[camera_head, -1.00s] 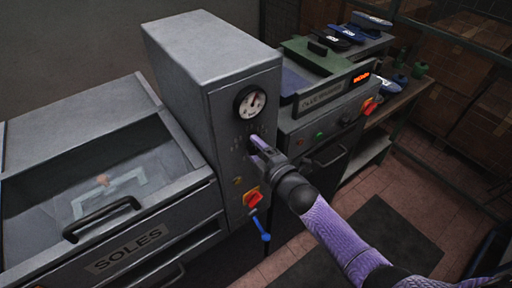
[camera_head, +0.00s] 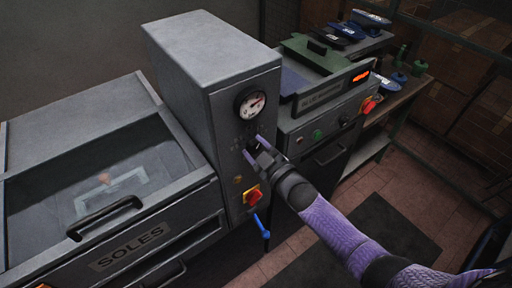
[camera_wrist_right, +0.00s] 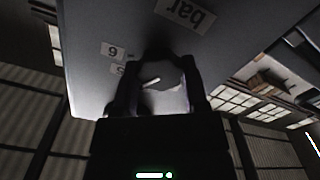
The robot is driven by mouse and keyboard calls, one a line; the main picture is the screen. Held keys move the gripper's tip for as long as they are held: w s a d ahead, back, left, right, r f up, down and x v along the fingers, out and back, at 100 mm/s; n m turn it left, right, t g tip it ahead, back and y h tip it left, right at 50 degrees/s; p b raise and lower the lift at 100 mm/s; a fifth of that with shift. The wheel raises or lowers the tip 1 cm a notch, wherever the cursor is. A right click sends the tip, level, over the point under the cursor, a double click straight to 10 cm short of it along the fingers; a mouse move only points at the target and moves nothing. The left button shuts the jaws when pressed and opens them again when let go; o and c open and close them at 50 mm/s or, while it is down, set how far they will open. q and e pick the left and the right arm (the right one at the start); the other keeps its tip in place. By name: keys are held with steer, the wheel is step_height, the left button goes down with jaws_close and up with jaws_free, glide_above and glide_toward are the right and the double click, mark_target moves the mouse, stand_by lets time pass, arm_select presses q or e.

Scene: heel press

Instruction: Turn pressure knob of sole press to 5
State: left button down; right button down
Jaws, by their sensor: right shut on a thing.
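The sole press (camera_head: 185,75) is a grey machine with a tall control column and a drawer labelled SOLES to its left. A round white pressure gauge (camera_head: 250,103) is on the column's front, its needle pointing to the upper right. My right gripper (camera_head: 258,150) is at the panel just below the gauge, shut on the pressure knob. In the right wrist view, the dark knob (camera_wrist_right: 163,76) with a pale pointer line sits between the fingers. Number labels and an upside-down "bar" label (camera_wrist_right: 187,13) show beside it. The gripper hides most of the knob's scale in the head view. My left gripper is not in view.
Below the knob are a red switch on a yellow plate (camera_head: 253,195) and a blue lever (camera_head: 262,226). The glue machine (camera_head: 325,95) with its own knobs stands close on the right. A dark mat (camera_head: 365,235) lies on the tiled floor.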

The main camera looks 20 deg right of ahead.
steer(key=shift+f+m, duration=0.1)
steer(key=shift+m, duration=0.2)
stand_by(0.4)
steer(key=shift+c, duration=0.5)
jaws_free()
steer(key=shift+s, duration=0.1)
steer(key=v, duration=0.9)
steer(key=shift+s+d+p, duration=0.15)
steer(key=shift+s+p, duration=0.2)
